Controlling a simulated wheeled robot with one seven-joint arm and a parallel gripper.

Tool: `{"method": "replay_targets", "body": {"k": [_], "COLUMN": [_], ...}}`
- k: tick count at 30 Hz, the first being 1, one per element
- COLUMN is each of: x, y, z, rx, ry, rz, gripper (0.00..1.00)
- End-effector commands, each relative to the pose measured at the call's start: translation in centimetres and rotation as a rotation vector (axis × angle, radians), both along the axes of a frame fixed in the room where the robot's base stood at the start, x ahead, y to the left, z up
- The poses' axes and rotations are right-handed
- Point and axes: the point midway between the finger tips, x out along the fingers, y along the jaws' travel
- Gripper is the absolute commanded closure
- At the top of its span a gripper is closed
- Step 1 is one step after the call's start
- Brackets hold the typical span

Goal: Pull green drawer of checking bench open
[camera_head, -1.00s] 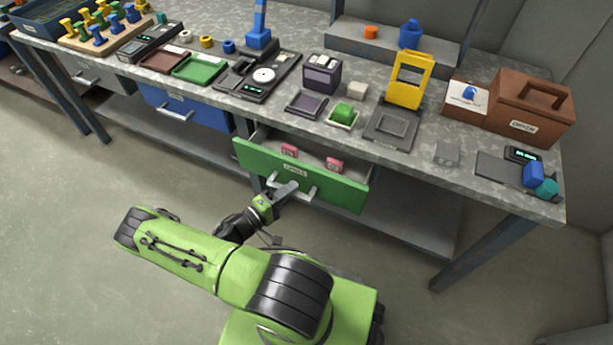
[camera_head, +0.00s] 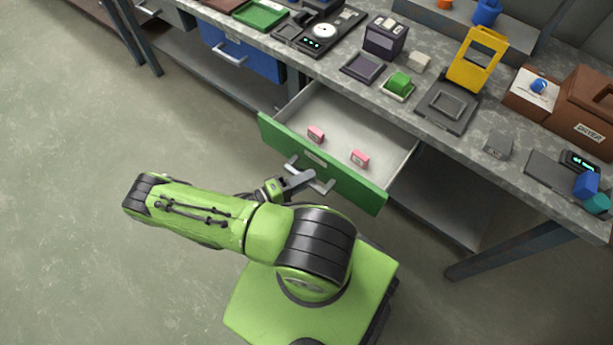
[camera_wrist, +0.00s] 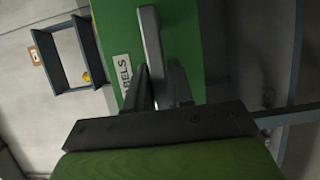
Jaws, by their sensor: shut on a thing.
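The green drawer (camera_head: 350,178) of the checking bench (camera_head: 470,130) stands well out from under the top. Its pale inside and two small pink items, one on the left (camera_head: 316,134) and one on the right (camera_head: 360,158), show. My gripper (camera_head: 305,180) is at the front of the drawer, shut on its grey bar handle (camera_head: 325,186). In the wrist view, the fingers (camera_wrist: 160,90) close around the handle (camera_wrist: 151,50) beside the white label on the green front (camera_wrist: 185,40). The exact finger contact is partly hidden.
A blue drawer (camera_head: 240,55) left of the green one is shut. Bench legs stand at left and right (camera_head: 500,256). A lower shelf (camera_head: 440,210) lies under the top. Open floor (camera_head: 80,200) spreads to the left.

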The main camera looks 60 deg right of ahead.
Motion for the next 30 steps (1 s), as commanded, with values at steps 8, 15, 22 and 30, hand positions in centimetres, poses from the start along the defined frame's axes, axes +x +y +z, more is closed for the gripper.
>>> {"method": "replay_targets", "body": {"k": [8,15,22,30], "x": [0.0,0.0,0.5,3.8], "y": [0.0,0.0,0.7,6.8], "z": [0.0,0.0,0.0,-0.1], "rx": [0.002,0.001,0.001,0.003], "ry": [-0.001,0.0,-0.003,-0.007], "rz": [0.0,0.0,0.004,0.008], "gripper": [0.57,0.57,0.57,0.57]}}
